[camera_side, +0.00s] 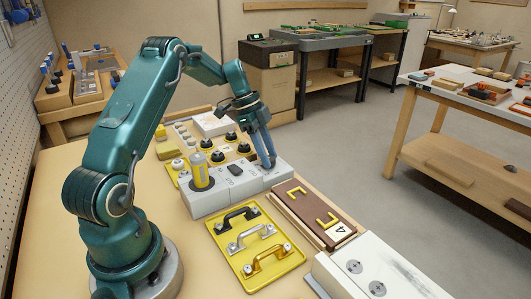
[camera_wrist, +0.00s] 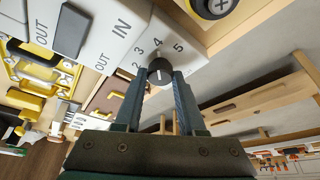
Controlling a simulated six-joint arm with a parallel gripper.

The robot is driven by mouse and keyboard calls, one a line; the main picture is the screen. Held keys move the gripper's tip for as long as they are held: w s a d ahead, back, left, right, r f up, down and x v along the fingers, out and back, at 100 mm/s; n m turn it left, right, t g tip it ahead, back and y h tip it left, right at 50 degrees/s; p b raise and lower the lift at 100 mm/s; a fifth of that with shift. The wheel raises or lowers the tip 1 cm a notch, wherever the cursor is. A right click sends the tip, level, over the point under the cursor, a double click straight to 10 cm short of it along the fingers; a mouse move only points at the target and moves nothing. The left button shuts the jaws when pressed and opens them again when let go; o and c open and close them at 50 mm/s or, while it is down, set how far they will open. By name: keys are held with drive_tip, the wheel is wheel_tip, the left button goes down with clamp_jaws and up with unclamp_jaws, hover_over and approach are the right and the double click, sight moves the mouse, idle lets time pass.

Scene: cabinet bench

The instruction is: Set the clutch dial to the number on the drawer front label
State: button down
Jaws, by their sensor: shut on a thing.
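The clutch dial (camera_wrist: 159,70) is a small black knob with a white mark, on a pale block with the numbers 2, 3, 4 and 5 printed around it. The white mark points up, roughly toward the 4. My gripper (camera_wrist: 161,80) is shut on the dial, one finger on each side. In the side view my gripper (camera_side: 270,164) reaches down to the right end of the pale block (camera_side: 215,198), and the dial is hidden there. The brown drawer front (camera_side: 305,207) lies beside the block, with yellow corner marks and a white label (camera_side: 341,229) that reads 4.
A yellow tray (camera_side: 215,229) with black, grey and yellow handles lies in front of the block. A yellow cylinder (camera_side: 200,172) stands on the block's left end. Black knobs (camera_side: 231,136) sit behind. A white box (camera_side: 375,280) with two screws is at the front right.

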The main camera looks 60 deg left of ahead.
drive_tip(key=shift+s+f, duration=0.1)
drive_tip(key=c, duration=0.5)
unclamp_jaws()
drive_tip(key=shift+v, duration=2.6)
